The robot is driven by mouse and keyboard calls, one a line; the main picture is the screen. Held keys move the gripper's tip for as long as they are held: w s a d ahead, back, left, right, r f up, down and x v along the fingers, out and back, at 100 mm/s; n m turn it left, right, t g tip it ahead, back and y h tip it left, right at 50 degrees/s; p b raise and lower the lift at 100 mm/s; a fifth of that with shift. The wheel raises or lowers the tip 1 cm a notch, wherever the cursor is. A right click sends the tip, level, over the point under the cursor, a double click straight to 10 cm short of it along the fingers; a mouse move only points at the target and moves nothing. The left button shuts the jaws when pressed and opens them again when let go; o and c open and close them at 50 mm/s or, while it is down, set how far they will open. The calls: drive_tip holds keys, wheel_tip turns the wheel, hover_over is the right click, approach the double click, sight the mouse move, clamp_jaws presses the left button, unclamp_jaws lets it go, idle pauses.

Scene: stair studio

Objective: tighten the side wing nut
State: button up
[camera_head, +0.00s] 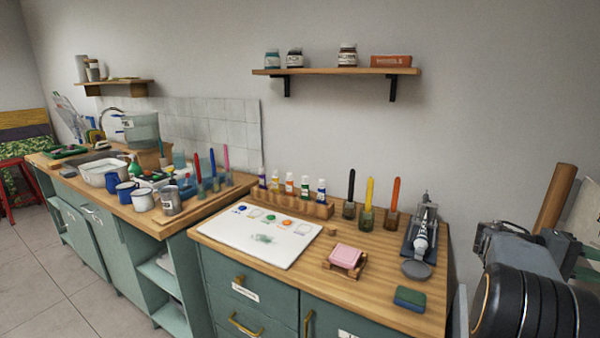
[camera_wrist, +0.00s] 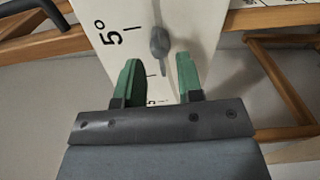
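In the wrist view a grey knob-like part (camera_wrist: 159,41), which looks like the side wing nut, sits on a white panel (camera_wrist: 200,22) with black scale marks and "5°". A thin darker streak runs down from it; I cannot tell if it is a slot or shadow. My gripper (camera_wrist: 158,62) has two green fingers, spread apart with empty space between them. The nut shows just past the fingertips, roughly centred between them. I see no contact. The nut does not show in the head view.
Wooden bars (camera_wrist: 280,85) run beside the panel at right, and a dark curved bar lies at upper left. In the head view a worktop (camera_head: 300,268) holds paints, brushes and a white sheet (camera_head: 262,250). A wooden post (camera_head: 555,198) stands at right, near my arm.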

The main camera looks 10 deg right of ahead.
drive_tip(key=shift+b+v, duration=0.3)
drive_tip(key=shift+v, duration=2)
wheel_tip(320, 180, down, 9)
drive_tip(key=a+n+t+y, duration=0.2)
drive_tip(key=t+y, duration=0.1)
drive_tip(key=y, duration=0.1)
drive_tip(key=a+f+n+t+y+p, duration=0.1)
drive_tip(key=a+f+t+y+p, duration=0.25)
drive_tip(key=a, duration=0.85)
drive_tip(key=s+a+r+n+t+y+p, duration=0.1)
drive_tip(key=a+r+t+y+p, duration=0.2)
drive_tip(key=a, duration=1.1)
drive_tip(key=s+a+r+n+t+y+p, duration=0.1)
drive_tip(key=a+r+t+y+p, duration=0.3)
drive_tip(key=a, duration=1)
drive_tip(key=shift+r+n+t, duration=0.15)
drive_tip(key=shift+n+t, duration=0.2)
drive_tip(key=shift+n, duration=0.15)
drive_tip(key=shift+s, duration=0.1)
